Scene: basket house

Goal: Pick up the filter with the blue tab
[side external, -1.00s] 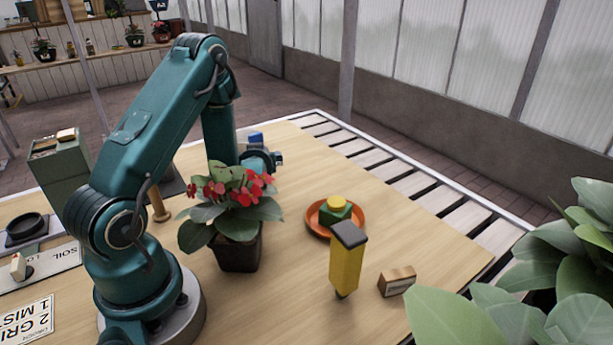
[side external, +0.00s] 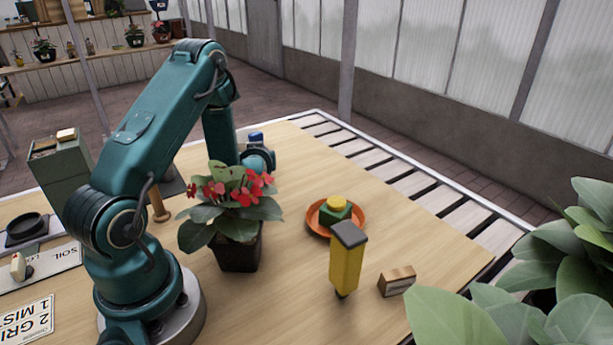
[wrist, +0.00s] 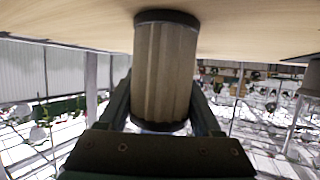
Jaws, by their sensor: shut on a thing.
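In the wrist view a pleated grey-beige cylindrical filter (wrist: 166,65) with dark end rims stands between the fingers of my gripper (wrist: 163,100), which is shut on it. No blue tab shows on the visible side of this filter. The filter's far end overlaps the wooden surface in the picture; I cannot tell whether it touches. In the side view my gripper and the filter are mostly hidden behind the arm and the flowering plant. A small blue part (side external: 256,137) shows by my wrist; I cannot tell what it belongs to.
On the wooden table, a potted red-flowered plant (side external: 238,258) stands in front of my wrist. An orange saucer (side external: 315,228) holds a green block with a yellow top. A yellow post (side external: 345,268) and small wooden block (side external: 397,281) stand nearer.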

